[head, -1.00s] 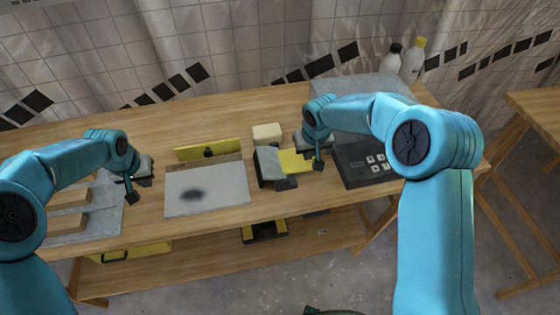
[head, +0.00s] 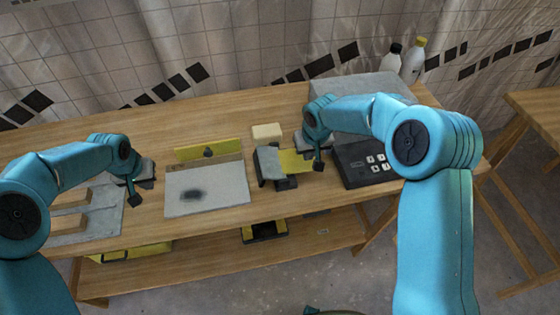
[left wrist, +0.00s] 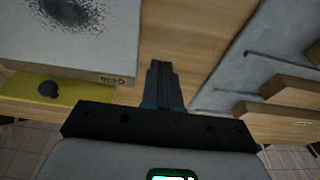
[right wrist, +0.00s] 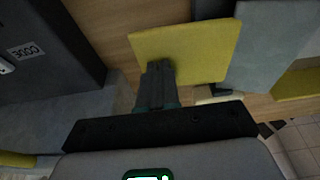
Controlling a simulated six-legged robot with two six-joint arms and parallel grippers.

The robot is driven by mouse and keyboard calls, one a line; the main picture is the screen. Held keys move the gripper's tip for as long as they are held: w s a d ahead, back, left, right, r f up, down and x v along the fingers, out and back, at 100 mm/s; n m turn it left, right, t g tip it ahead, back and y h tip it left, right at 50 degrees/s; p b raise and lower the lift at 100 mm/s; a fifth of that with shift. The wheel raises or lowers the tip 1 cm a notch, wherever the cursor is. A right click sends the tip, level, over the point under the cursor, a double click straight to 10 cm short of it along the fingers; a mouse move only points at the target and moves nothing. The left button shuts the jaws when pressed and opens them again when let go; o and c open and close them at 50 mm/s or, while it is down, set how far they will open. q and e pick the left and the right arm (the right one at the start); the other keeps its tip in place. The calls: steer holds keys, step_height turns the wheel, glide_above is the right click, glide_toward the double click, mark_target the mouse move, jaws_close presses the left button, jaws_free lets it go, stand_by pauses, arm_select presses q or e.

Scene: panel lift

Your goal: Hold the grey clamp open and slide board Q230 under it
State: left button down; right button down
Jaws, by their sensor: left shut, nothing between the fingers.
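The pale grey board (head: 215,196) has a dark smudge and lies flat mid-table. Its edge label in the left wrist view (left wrist: 112,79) is too small to read surely. The grey clamp (head: 268,166) stands to its right, with a yellow plate (head: 295,162) reaching right from it. My right gripper (head: 318,166) is at that plate's right end. In the right wrist view its fingers (right wrist: 158,66) look together, tips at the yellow plate (right wrist: 195,45). My left gripper (head: 134,199) is shut and empty, left of the board; its fingers (left wrist: 160,70) are over bare wood.
A yellow strip with a black knob (head: 226,146) stands behind the board. A grey rack with wooden slats (head: 105,229) is at the left. A cream block (head: 267,132) sits behind the clamp. A dark box with buttons (head: 355,172) is to the right. The back of the table is partly clear.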

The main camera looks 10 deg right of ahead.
mark_target(186, 187)
arm_select(q)
steer(key=shift+s+x, duration=0.2)
steer(key=shift+x, duration=0.7)
steer(key=shift+s+x, duration=0.25)
steer(key=shift+x, duration=0.7)
arm_select(e)
steer(key=shift+s+f, duration=0.1)
steer(key=shift+f, duration=0.05)
arm_select(q)
steer(key=shift+d+f, duration=0.1)
steer(key=shift+d, duration=0.05)
steer(key=shift+d, duration=0.55)
steer(key=shift+d, duration=0.2)
steer(key=shift+d, duration=3.8)
steer(key=shift+a, duration=0.1)
